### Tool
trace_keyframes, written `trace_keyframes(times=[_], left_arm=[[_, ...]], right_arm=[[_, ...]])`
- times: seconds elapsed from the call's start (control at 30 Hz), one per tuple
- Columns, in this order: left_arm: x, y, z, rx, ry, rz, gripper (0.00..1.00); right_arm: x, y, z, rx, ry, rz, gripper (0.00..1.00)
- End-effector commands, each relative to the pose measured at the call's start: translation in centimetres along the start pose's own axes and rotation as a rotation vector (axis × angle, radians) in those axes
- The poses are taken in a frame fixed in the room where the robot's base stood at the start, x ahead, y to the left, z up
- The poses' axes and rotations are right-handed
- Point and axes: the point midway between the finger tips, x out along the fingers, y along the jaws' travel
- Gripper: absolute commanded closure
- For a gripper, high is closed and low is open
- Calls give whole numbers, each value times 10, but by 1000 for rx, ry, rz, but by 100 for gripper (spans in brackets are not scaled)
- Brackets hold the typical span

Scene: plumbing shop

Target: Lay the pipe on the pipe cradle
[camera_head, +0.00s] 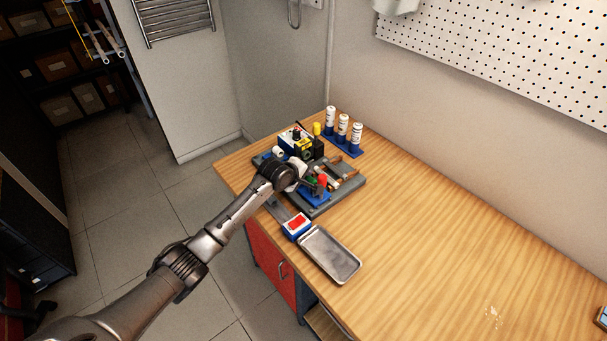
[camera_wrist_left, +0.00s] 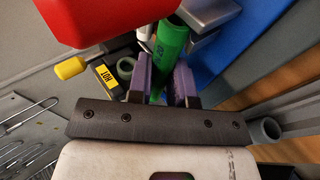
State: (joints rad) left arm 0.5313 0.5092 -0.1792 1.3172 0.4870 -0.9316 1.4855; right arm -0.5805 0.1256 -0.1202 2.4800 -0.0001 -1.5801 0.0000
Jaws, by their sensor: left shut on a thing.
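My left gripper (camera_head: 300,172) is over the grey work board (camera_head: 347,196) on the bench. In the left wrist view, its purple fingers (camera_wrist_left: 162,78) are shut on a green cylinder (camera_wrist_left: 172,42) with dark marks. I cannot tell whether this is the pipe. Only a little green (camera_head: 312,181) shows in the head view, beside a red knob (camera_head: 322,180). The red knob is close and blurred in the wrist view (camera_wrist_left: 95,12). A hollow grey tube end (camera_wrist_left: 266,129) shows at right. I cannot clearly pick out the cradle. My right gripper is out of view.
White bottles (camera_head: 342,124) stand in a blue rack behind the board. A yellow and black device (camera_head: 297,140) stands at its back. A metal tray (camera_head: 330,255) and a red and blue box (camera_head: 296,226) lie in front. The right bench (camera_head: 450,250) is mostly clear.

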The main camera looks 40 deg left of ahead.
Motion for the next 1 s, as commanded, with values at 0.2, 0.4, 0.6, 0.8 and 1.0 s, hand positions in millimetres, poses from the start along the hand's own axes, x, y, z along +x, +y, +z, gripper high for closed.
trace_keyframes(times=[0.2, 0.4, 0.6, 0.8, 1.0], left_arm=[[0, 0, 0, 0, 0, 0, 65], [0, 0, 0, 0, 0, 0, 51], [-1, 0, 0, 0, 0, 0, 51], [-16, 1, 0, 1, -1, 1, 51], [-52, 1, 0, 2, 0, 1, 51]], right_arm=[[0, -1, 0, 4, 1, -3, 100], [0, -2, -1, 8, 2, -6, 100], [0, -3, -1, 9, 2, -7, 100], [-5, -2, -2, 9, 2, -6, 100], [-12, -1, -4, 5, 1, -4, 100]])
